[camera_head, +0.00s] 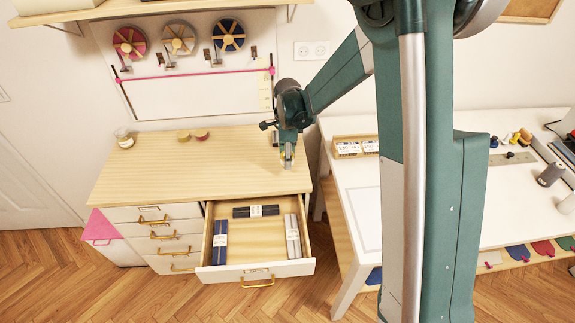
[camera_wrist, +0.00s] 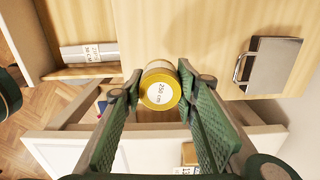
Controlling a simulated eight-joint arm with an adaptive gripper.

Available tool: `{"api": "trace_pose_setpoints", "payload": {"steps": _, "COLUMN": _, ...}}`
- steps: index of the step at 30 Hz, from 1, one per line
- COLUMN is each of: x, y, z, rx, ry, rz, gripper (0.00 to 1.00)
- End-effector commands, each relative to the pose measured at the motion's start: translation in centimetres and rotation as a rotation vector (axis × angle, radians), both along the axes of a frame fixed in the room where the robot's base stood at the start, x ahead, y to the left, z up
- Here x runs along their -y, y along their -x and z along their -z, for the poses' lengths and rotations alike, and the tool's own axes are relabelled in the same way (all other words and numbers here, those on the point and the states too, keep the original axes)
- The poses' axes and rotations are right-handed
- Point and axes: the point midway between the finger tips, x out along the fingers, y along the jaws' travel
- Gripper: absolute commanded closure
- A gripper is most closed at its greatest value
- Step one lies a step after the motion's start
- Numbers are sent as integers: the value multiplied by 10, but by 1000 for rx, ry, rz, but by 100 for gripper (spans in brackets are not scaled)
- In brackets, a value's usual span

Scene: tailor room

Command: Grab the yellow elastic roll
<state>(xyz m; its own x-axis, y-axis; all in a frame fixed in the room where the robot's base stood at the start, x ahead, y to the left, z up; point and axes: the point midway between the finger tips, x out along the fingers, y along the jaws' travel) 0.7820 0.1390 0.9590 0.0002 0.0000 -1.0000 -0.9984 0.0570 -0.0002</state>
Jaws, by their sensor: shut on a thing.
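The yellow elastic roll (camera_wrist: 160,88) is a short round roll with a white "250 cm" label on its face. My gripper (camera_wrist: 158,92) is shut on it, with one green finger on each side, in the wrist view. In the head view my gripper (camera_head: 287,157) hangs over the right end of the wooden dresser top (camera_head: 170,170), just behind the open drawer. A bit of yellow shows between its fingertips there. Whether the roll touches the dresser top is hard to tell.
The open drawer (camera_head: 256,270) holds dark and light strips. Two small rolls (camera_head: 201,134) and a jar (camera_head: 125,139) sit further left on the dresser. A white table (camera_head: 350,208) stands at right. A wall board (camera_head: 190,95) with spools rises behind.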

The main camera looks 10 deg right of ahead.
Motion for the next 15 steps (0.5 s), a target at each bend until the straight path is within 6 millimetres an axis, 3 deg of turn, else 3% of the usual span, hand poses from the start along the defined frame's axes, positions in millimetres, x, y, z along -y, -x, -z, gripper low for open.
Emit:
{"api": "trace_pose_setpoints", "payload": {"steps": 7, "x": 0, "y": 0, "z": -29, "rx": 0, "ry": 0, "rz": 0, "gripper": 81}}
{"api": "trace_pose_setpoints", "payload": {"steps": 15, "x": 0, "y": 0, "z": -39, "rx": 0, "ry": 0, "rz": 0, "gripper": 81}}
